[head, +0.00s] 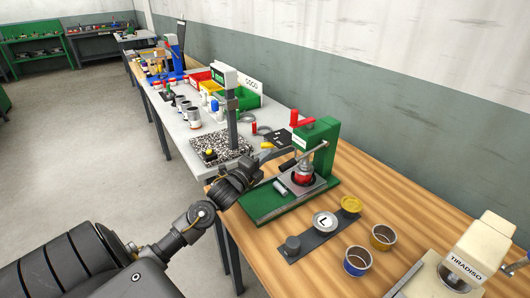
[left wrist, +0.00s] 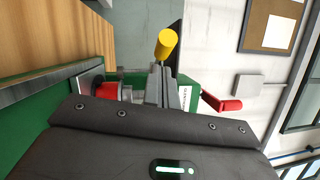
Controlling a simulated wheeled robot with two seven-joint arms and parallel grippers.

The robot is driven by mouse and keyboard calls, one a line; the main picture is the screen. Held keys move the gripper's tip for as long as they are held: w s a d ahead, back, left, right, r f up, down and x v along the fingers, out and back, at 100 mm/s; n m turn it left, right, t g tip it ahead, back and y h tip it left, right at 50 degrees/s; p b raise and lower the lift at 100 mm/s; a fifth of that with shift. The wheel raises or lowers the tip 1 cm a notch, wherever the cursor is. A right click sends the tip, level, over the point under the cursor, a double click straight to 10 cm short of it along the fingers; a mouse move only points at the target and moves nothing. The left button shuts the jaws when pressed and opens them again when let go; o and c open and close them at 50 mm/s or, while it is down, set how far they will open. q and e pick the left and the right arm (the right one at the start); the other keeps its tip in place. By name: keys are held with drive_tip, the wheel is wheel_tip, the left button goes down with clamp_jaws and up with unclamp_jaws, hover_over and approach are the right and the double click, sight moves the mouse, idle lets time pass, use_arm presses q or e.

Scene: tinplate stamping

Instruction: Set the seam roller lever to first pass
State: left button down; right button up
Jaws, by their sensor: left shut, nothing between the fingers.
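The seam roller machine (head: 318,150) is a green frame on a green base, with a red cylindrical part (head: 303,176) in its middle. A lever with a yellow knob (head: 267,145) sticks out on its left side; the knob also shows in the left wrist view (left wrist: 167,46). A red handle (head: 301,118) sits at the top; I cannot tell from labels which lever is the seam roller's. My left gripper (head: 272,156) is shut and empty, its tips close beside the yellow knob; in the left wrist view the fingers (left wrist: 163,84) partly cover the machine. Contact is unclear. My right gripper is out of view.
A dark strip (head: 315,238) with a round L-marked lid lies in front of the machine. A blue-banded can (head: 357,261) and a yellow can (head: 383,236) stand nearby. A cream TIRADISO machine (head: 470,255) is at right. A grey bench (head: 180,140) with cans extends behind.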

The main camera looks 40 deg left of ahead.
use_arm(q)
drive_tip(key=shift+w+a+r, duration=0.1)
drive_tip(key=shift+w+a, duration=0.25)
drive_tip(key=shift+a, duration=0.05)
drive_tip(key=shift+w+a, duration=0.5)
drive_tip(key=shift+a, duration=0.2)
